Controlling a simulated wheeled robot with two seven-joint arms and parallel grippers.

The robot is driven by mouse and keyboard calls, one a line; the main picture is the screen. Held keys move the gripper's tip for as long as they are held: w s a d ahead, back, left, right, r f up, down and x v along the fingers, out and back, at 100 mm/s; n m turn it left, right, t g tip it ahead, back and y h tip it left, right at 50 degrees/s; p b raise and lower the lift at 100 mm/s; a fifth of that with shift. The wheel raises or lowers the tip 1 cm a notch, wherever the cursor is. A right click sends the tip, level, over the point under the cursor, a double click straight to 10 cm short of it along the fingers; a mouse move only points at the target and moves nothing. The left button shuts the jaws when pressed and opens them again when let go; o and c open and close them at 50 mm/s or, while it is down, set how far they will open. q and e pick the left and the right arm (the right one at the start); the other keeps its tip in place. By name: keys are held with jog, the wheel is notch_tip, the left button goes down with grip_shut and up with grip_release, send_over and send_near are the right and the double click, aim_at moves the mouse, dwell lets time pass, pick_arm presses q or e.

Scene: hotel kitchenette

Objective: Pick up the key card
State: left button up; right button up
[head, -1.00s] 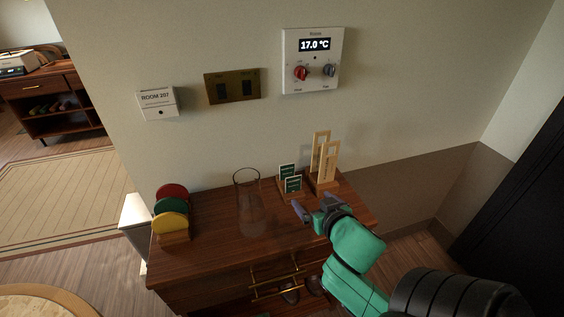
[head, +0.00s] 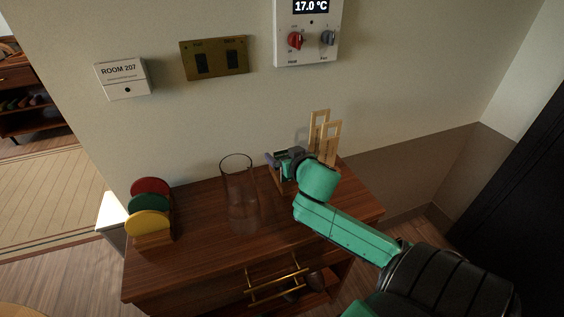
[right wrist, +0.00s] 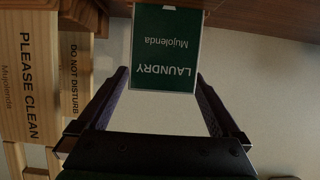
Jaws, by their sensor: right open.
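A green card with a pale border (right wrist: 166,45), printed LAUNDRY, shows upside down in the right wrist view. It is the likeliest key card I see; no card is labelled as one. My right gripper (head: 281,158) is at the card holder on the wooden cabinet. Its fingers are open, one on each side of the card in the wrist view; I cannot tell whether they touch it. In the head view the gripper and arm hide most of the holder and its cards. My left gripper is not in view.
Wooden door hangers (head: 331,142) stand close beside the right gripper, and also show in the right wrist view (right wrist: 24,85). A clear glass vase (head: 240,200) stands left of the gripper. Coloured discs in a rack (head: 149,222) stand at the cabinet's left. The wall is close behind.

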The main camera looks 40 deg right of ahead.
jog(key=x, duration=0.2)
jog(key=shift+w+d+f, duration=0.15)
jog(key=shift+w+f, duration=0.05)
jog(key=shift+w, duration=0.1)
jog(key=shift+s+r, duration=0.1)
jog(key=shift+s, duration=0.05)
jog(key=c, duration=0.5)
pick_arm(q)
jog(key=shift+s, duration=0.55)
pick_arm(e)
jog(key=c, duration=0.9)
jog(key=shift+o, duration=0.2)
pick_arm(q)
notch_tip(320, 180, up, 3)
jog(key=p, duration=0.2)
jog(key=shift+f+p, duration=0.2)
jog(key=shift+p, duration=0.1)
pick_arm(e)
notch_tip(320, 180, up, 20)
jog(key=shift+r, duration=0.1)
